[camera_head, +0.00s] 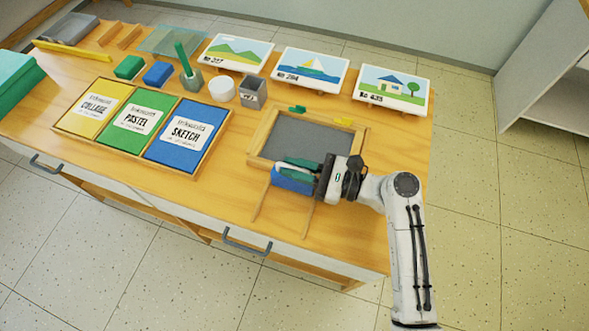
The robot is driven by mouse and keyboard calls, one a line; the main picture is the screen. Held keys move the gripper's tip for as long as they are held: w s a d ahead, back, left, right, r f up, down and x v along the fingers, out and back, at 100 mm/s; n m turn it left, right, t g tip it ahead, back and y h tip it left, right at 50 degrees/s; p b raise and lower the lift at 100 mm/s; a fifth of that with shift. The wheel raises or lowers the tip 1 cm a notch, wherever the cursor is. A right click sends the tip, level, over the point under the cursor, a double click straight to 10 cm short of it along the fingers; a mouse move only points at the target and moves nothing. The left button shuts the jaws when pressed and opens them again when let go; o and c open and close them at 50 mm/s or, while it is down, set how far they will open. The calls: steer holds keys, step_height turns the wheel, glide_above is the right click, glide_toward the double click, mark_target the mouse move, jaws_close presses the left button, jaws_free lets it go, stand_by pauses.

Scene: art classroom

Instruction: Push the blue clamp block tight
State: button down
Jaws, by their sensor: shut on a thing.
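The blue clamp block (290,184) lies at the near side of a wooden frame with a grey panel (310,138). Two thin wooden rails (262,202) run from the frame toward the table's front edge, and the block sits over them. My gripper (303,172) comes in from the right and is shut on the blue clamp block. I cannot tell whether the block touches the frame's near edge.
Yellow, green and blue labelled panels (140,125) lie to the left. Three pictures (312,70) stand along the back. A green piece (297,109) and a yellow piece (345,121) lie at the frame's far edge. The table front left of the rails is clear.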

steer(key=c, duration=1.2)
jaws_free()
steer(key=shift+w+d, duration=0.2)
steer(key=shift+w, duration=0.25)
steer(key=shift+s, duration=0.1)
steer(key=shift+s+d, duration=0.1)
steer(key=b+v, duration=0.1)
steer(key=v, duration=0.9)
steer(key=shift+s+d, duration=0.15)
steer(key=shift+d, duration=0.1)
